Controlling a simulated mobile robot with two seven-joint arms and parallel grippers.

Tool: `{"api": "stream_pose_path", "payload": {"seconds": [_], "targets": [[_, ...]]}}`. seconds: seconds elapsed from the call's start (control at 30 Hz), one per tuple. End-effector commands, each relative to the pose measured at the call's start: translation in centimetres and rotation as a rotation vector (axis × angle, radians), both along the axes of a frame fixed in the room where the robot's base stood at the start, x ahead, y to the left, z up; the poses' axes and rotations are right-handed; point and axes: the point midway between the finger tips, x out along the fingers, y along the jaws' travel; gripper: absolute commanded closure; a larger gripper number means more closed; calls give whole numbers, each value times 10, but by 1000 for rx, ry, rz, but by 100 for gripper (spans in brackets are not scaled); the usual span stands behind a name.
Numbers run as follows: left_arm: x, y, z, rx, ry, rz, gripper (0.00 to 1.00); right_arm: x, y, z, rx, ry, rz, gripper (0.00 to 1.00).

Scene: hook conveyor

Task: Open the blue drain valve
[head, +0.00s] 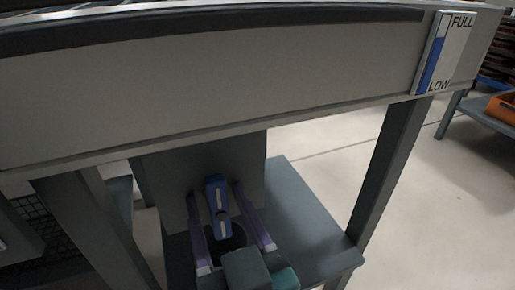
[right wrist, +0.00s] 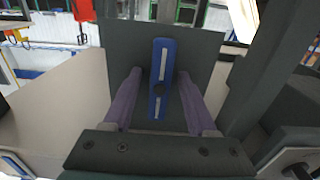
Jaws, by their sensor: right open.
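The blue drain valve handle (head: 217,205) has a pale stripe along it and stands lengthwise on a grey panel (head: 170,178) under the tank. It also shows in the right wrist view (right wrist: 162,75), upright in the picture. My right gripper (head: 234,188) is open, with one purple finger on each side of the handle. In the right wrist view the fingers (right wrist: 160,78) flank the handle, with a visible gap on both sides. My left gripper is not in view.
The grey tank front (head: 220,85) spans above, with a FULL/LOW level gauge (head: 444,53) at its right end. A table leg (head: 388,165) stands to the right of a low grey shelf (head: 305,215). An orange bin (head: 503,107) is at the far right. Open floor lies between.

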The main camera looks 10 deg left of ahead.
Motion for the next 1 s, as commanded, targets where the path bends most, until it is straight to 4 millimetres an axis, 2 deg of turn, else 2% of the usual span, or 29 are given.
{"api": "stream_pose_path", "payload": {"seconds": [0.27, 0.5, 0.7, 1.0], "targets": [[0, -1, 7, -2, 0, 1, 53, -7, -5, 1, 0, 2, -1, 43], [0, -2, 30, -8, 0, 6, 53, -46, -31, 4, -3, 4, 1, 43], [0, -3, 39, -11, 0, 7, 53, -73, -50, 2, -2, 2, 0, 43], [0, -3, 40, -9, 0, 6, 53, -83, -56, 0, 1, -1, 0, 43]]}}
